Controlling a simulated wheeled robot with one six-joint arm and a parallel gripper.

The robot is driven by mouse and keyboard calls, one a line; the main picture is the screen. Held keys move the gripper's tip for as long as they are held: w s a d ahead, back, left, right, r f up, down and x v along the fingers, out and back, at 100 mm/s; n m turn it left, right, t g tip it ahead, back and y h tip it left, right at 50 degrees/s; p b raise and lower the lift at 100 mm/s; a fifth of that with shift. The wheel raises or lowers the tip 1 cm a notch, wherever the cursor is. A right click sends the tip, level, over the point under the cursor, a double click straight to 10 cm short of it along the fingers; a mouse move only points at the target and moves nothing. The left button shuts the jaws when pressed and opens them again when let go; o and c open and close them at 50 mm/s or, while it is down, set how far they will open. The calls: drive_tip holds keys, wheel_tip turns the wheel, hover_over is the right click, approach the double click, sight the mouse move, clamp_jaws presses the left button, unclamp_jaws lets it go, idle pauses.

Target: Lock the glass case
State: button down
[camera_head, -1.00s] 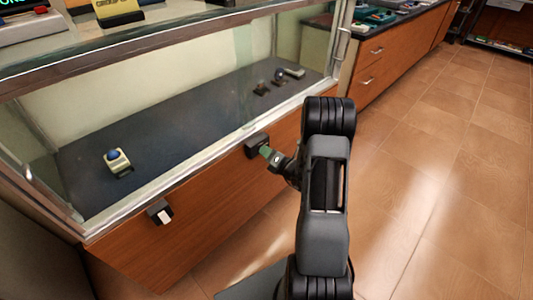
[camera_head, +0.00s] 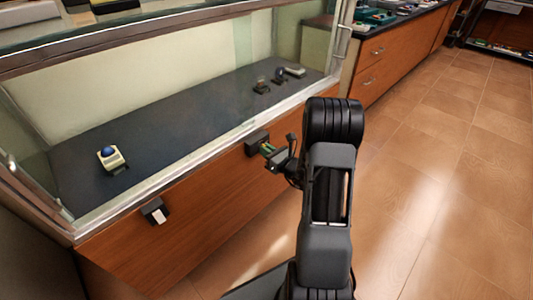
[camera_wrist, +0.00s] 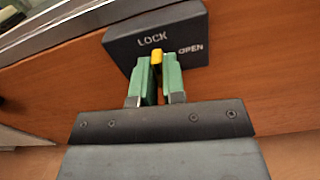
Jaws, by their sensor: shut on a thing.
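The glass case (camera_head: 160,95) has a metal frame and a wooden front panel (camera_head: 190,222). A black lock box (camera_head: 257,142) is on that panel. In the wrist view the lock box (camera_wrist: 120,42) has the words LOCK and OPEN in white. A yellow knob (camera_wrist: 156,57) stands out from it just below LOCK, left of OPEN. My gripper (camera_wrist: 157,72) has green fingers on either side of the knob and is shut on it. The knob's lower part is hidden between the fingers. In the head view my gripper (camera_head: 270,150) is at the lock box.
A second black box with a white tab (camera_head: 155,212) is on the panel to the left. Small devices, one with a blue ball (camera_head: 109,156), stand on the dark shelf inside the case. A wooden drawer cabinet (camera_head: 390,55) stands behind. The tiled floor (camera_head: 460,190) at right is clear.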

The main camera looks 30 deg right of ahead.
drive_tip(key=shift+n+b, duration=0.3)
drive_tip(key=shift+n, duration=0.4)
drive_tip(key=c, duration=1.2)
unclamp_jaws()
drive_tip(key=shift+s, duration=0.1)
drive_tip(key=p+v, duration=0.3)
drive_tip(key=v, duration=1)
drive_tip(key=shift+s, duration=0.3)
drive_tip(key=shift+d, duration=0.15)
